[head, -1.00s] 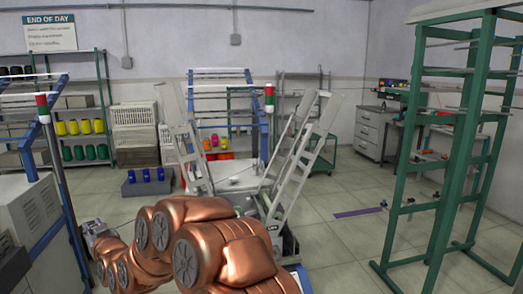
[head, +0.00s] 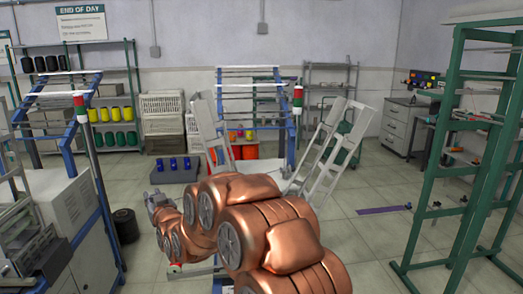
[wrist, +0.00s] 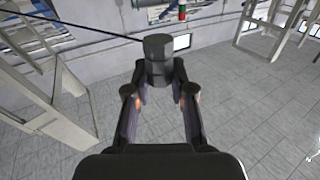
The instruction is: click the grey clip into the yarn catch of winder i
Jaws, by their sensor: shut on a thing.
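In the wrist view my gripper (wrist: 160,92) is shut on a dark grey piece with a round top, which looks like the grey clip (wrist: 158,48). It is held above the tiled floor, and the fingers hide part of its lower end. In the head view my gripper (head: 157,203) shows small at the far end of my copper arm, and the clip is too small to make out there. A grey machine (head: 66,215) with a blue frame stands at left and may be a winder. I cannot read which one is winder i, and I cannot make out a yarn catch.
White ladder-like frames (head: 335,150) stand beyond my arm. A blue-grey tray (head: 175,170) with blue bobbins lies on the floor. A dark spool (head: 126,225) stands beside the left machine. A green rack (head: 475,160) stands at right. Floor between is open.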

